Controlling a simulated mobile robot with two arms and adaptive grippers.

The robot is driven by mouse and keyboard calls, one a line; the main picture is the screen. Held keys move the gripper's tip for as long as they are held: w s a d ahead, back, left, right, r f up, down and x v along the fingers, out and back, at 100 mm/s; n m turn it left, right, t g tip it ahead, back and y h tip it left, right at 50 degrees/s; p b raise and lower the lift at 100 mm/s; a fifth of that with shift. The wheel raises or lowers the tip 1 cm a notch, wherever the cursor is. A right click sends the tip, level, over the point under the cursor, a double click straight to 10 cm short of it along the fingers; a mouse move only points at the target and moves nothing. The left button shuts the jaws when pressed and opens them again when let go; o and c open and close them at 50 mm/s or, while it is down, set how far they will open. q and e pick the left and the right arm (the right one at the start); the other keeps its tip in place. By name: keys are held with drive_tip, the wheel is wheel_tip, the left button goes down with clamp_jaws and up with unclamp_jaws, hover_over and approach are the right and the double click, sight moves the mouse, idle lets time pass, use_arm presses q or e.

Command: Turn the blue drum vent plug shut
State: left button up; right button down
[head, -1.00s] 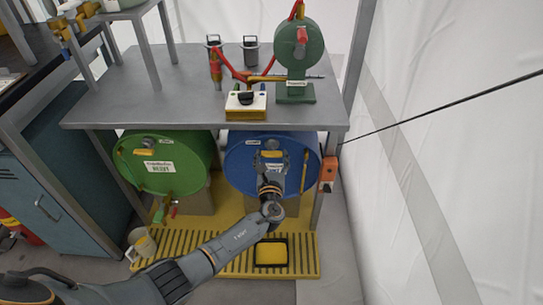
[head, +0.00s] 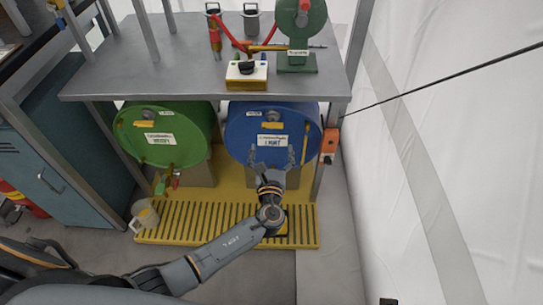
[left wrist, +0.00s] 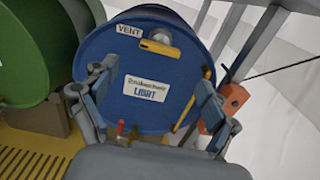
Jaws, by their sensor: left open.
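The blue drum (head: 240,148) lies under the bench with its round end facing me. Its vent plug (head: 270,114) sits near the top of that end, with a yellow handle (head: 268,125) lying roughly crosswise. In the left wrist view the silver plug (left wrist: 161,37) and yellow handle (left wrist: 158,48) show clearly beside a "VENT" label (left wrist: 129,29). My left gripper (head: 274,158) is open and empty, below the plug and in front of the drum's lower face. Its spread fingers (left wrist: 152,92) touch neither the plug nor its handle. My right gripper is not in view.
A green drum (head: 155,150) with a similar yellow handle lies to the left. A grey bench (head: 150,75) above bears a green device and a boxed switch. A yellow slatted tray (head: 180,220) lies below, with a mug (head: 146,214). An orange box (head: 329,140) hangs right.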

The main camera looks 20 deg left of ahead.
use_arm(q)
drive_tip(key=v, duration=0.2)
drive_tip(key=shift+s, duration=0.3)
